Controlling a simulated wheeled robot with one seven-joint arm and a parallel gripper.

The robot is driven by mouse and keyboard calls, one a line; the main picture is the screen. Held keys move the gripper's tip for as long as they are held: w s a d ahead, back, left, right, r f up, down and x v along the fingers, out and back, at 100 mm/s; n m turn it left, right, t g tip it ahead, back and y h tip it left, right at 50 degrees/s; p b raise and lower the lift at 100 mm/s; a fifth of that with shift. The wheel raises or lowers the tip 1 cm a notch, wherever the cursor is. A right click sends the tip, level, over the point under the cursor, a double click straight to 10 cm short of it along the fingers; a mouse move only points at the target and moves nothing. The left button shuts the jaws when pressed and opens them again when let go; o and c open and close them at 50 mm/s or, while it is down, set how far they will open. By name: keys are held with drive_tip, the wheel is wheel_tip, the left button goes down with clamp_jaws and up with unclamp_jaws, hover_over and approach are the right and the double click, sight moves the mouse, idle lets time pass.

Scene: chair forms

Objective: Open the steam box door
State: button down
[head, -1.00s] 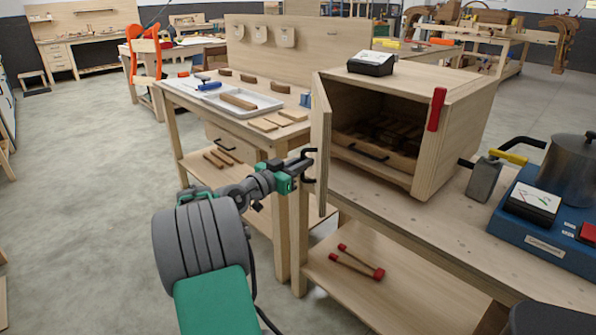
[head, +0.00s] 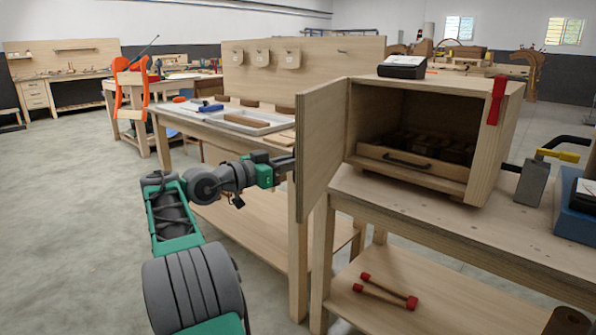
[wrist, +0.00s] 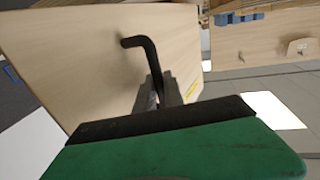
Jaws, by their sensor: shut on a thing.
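The steam box (head: 482,150) is a light wooden box on the right workbench. Its door (head: 322,145) stands open, swung out to the left, and the dark inside shows, with a low front board and a black handle (head: 408,162) on it. My gripper (wrist: 160,92) is shut on the door's black bar handle (wrist: 138,43) in the wrist view, with the door's pale face beside it.
A red latch piece (head: 497,100) hangs on the box's right front edge. Grey floor (head: 85,215) is clear at the left.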

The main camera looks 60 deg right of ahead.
drive_tip(key=shift+r, duration=0.15)
drive_tip(key=c, duration=1.5)
unclamp_jaws()
drive_tip(key=shift+w, duration=0.1)
drive_tip(key=shift+o, duration=0.2)
